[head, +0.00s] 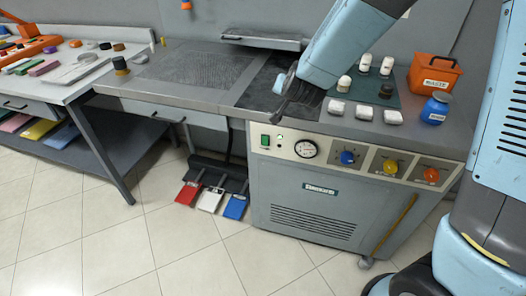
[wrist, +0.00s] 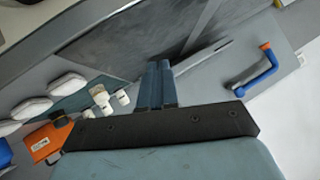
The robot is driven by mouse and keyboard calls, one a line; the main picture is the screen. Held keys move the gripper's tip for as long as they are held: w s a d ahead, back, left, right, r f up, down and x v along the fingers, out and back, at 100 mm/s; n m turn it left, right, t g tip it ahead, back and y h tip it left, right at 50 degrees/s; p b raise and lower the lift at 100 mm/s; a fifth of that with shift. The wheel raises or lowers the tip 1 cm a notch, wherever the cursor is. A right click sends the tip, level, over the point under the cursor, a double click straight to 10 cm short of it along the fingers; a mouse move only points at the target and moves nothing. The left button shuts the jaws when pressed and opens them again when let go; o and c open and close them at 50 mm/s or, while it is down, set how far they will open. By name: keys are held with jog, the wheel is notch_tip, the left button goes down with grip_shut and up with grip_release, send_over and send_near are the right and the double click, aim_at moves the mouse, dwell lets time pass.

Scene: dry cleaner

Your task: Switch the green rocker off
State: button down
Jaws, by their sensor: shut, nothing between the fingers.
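The green rocker (head: 265,141) is a small green switch at the left end of the pale control panel on the front of the grey cabinet, left of a round dial gauge (head: 306,148). Its exact tilt is too small to tell. My gripper (head: 279,114) is above and slightly right of the rocker in the head view, over the worktop's front edge, apart from the panel. Its two blue fingers (wrist: 158,72) are together and empty in the wrist view. The rocker does not show in the wrist view.
Blue (head: 347,157), yellow (head: 390,166) and orange (head: 431,174) knobs line the panel rightward. Red, white and blue pedals (head: 210,200) stand on the floor at left. White packs (head: 364,112), an orange box (head: 434,75) and a blue jar (head: 436,108) crowd the worktop's right.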

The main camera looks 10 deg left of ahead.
jog(key=t+h, duration=0.1)
send_over(266, 145)
jog(key=s+d, duration=0.2)
jog(key=s, duration=0.3)
notch_tip(266, 145, down, 8)
notch_tip(266, 145, down, 6)
jog(key=s+a+t+h, duration=0.1)
jog(key=s+a+h, duration=0.1)
jog(key=s+a, duration=0.1)
jog(key=s+f+t+h, duration=0.1)
jog(key=s+f+t, duration=0.2)
jog(key=s+f, duration=0.6)
jog(key=shift+a+f+n+t+h, duration=0.2)
jog(key=shift+f+n+t+h, duration=0.05)
jog(key=shift+n+t+h, duration=0.15)
jog(key=w, duration=0.4)
jog(key=w+f, duration=0.1)
jog(key=w, duration=0.4)
jog(key=w+d+f, duration=0.1)
jog(key=w, duration=0.4)
